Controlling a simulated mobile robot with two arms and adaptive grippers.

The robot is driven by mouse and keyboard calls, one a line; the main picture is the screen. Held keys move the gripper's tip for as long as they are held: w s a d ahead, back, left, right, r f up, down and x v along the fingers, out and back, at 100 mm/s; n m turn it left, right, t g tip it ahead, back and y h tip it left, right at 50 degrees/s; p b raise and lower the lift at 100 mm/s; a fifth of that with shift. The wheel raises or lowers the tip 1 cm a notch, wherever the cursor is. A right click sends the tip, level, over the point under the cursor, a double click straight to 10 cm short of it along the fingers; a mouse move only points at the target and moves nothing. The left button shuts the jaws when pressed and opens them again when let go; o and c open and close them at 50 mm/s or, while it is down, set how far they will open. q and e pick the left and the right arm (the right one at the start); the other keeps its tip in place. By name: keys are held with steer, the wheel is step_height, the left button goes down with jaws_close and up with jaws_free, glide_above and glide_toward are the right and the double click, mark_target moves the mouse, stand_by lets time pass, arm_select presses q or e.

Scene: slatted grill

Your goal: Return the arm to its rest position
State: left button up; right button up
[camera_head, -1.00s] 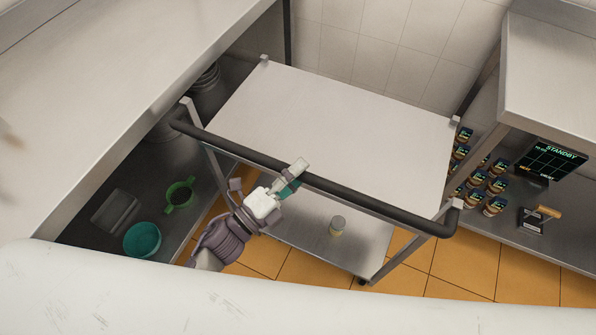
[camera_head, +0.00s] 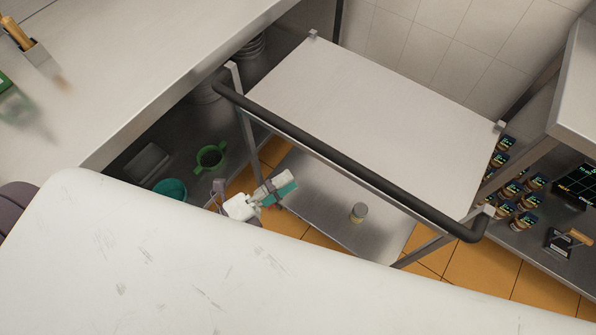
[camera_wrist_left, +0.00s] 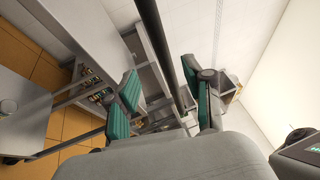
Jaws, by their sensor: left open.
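My left gripper (camera_head: 277,189) is low in the middle of the head view, on the near side of the cart's black handle. It is apart from the handle there and holds nothing. In the left wrist view its two green-padded fingers (camera_wrist_left: 160,98) are spread apart, with empty space between them. The dark handle bar (camera_wrist_left: 160,45) appears beyond and between the fingers. Most of my left arm is hidden behind the large white surface in the foreground. My right gripper is in neither view.
A metal cart (camera_head: 375,105) with a black handle (camera_head: 350,165) stands ahead, its top bare. A green mug (camera_head: 210,158) and teal bowl (camera_head: 170,190) sit on the left shelf. Several jars (camera_head: 515,190) stand at right.

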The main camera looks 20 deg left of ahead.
arm_select(q)
steer(key=shift+s+a, duration=0.1)
stand_by(0.5)
steer(key=s+a+f+n+g+y, duration=0.1)
steer(key=a+f+n+y, duration=0.3)
steer(key=f, duration=0.6)
steer(key=s+a+f+n+g+y, duration=0.1)
steer(key=a+f+n+g+y, duration=0.15)
steer(key=f+n, duration=0.6)
steer(key=s+a+f+n+g+y, duration=0.1)
steer(key=a+f+n+y, duration=0.25)
steer(key=f, duration=0.85)
steer(key=s+f+n+g+y, duration=0.1)
steer(key=s+f+n+g, duration=0.3)
steer(key=s+f, duration=0.4)
steer(key=s+f+n+g+y, duration=0.2)
steer(key=s+f+n+g, duration=0.2)
steer(key=s+f, duration=0.5)
steer(key=s+a+g, duration=0.1)
steer(key=s, duration=0.4)
steer(key=shift+s+n, duration=0.3)
steer(key=shift+s, duration=0.1)
steer(key=shift+g, duration=0.25)
